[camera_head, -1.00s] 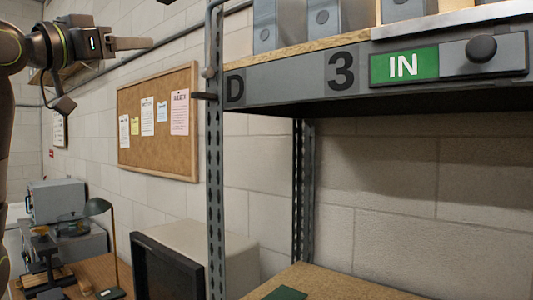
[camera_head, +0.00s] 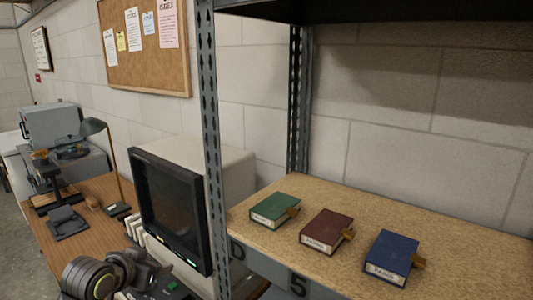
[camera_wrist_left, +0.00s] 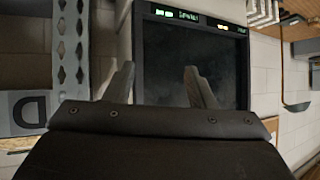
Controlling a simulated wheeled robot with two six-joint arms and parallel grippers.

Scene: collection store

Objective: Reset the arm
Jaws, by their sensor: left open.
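My left arm shows low at the left in the head view, with my left gripper (camera_head: 150,275) near the bottom edge, in front of the monitor (camera_head: 172,215) on the desk. In the left wrist view the two fingers of the left gripper (camera_wrist_left: 162,85) stand apart with nothing between them. The monitor's dark screen (camera_wrist_left: 190,60) shows beyond them. My right gripper is in neither view.
The desk holds a lamp (camera_head: 95,128). A corkboard (camera_head: 145,75) hangs behind.

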